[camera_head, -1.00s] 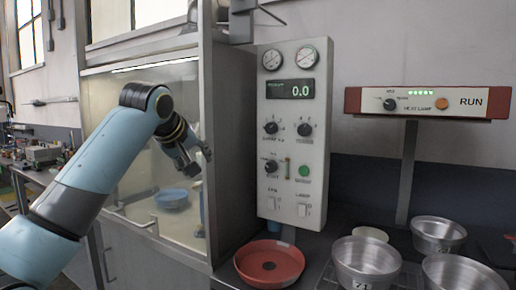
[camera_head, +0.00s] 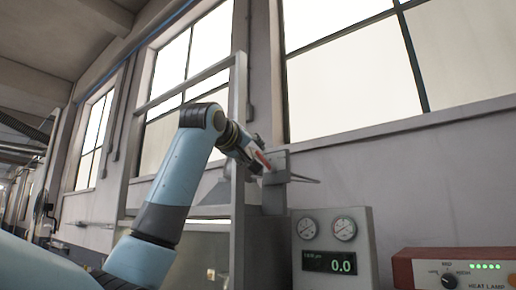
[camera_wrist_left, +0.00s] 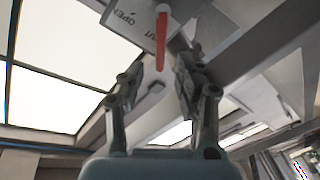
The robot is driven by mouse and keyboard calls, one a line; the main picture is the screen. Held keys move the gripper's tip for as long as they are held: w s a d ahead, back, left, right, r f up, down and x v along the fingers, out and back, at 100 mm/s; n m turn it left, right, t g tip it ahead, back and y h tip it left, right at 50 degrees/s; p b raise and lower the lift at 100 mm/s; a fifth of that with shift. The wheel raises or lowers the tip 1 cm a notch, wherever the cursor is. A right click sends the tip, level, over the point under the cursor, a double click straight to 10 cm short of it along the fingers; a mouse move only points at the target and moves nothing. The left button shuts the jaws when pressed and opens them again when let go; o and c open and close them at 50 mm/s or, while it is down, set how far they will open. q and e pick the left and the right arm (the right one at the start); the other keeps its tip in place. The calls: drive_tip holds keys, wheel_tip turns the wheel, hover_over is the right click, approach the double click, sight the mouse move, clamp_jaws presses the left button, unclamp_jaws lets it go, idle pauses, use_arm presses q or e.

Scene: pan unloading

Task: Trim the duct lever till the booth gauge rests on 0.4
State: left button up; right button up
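The duct lever is a red handle (camera_wrist_left: 160,45) on a grey plate (camera_wrist_left: 128,17) with lettering including "OPEN"; the plate is also beside the booth post in the head view (camera_head: 278,166). My left gripper (camera_wrist_left: 160,72) is open, its two fingers apart on either side of the lever's free end, with no clear contact. In the head view, the left gripper (camera_head: 258,158) is up at the lever, partly blurred into it. The booth gauge display (camera_head: 330,262) reads 0.0 in green digits. My right gripper is out of view.
The glass-fronted booth's frame post (camera_head: 238,130) stands just beside the left gripper. Two round dials (camera_head: 325,229) sit above the display on the grey panel. A red heat lamp box (camera_head: 455,268) is at lower right. Large windows fill the wall above.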

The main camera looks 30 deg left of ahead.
sight(259, 156)
use_arm(q)
drive_tip(key=shift+w+a+r+p, duration=0.1)
drive_tip(key=shift+w+p, duration=0.1)
drive_tip(key=shift+w, duration=0.4)
drive_tip(key=shift+w+a+r+p, duration=0.1)
drive_tip(key=shift+w+p, duration=0.1)
drive_tip(key=shift+w, duration=0.35)
drive_tip(key=shift+w+f, duration=0.25)
drive_tip(key=shift+w, duration=0.3)
drive_tip(key=shift+s, duration=0.1)
drive_tip(key=shift+c, duration=0.2)
clamp_jaws()
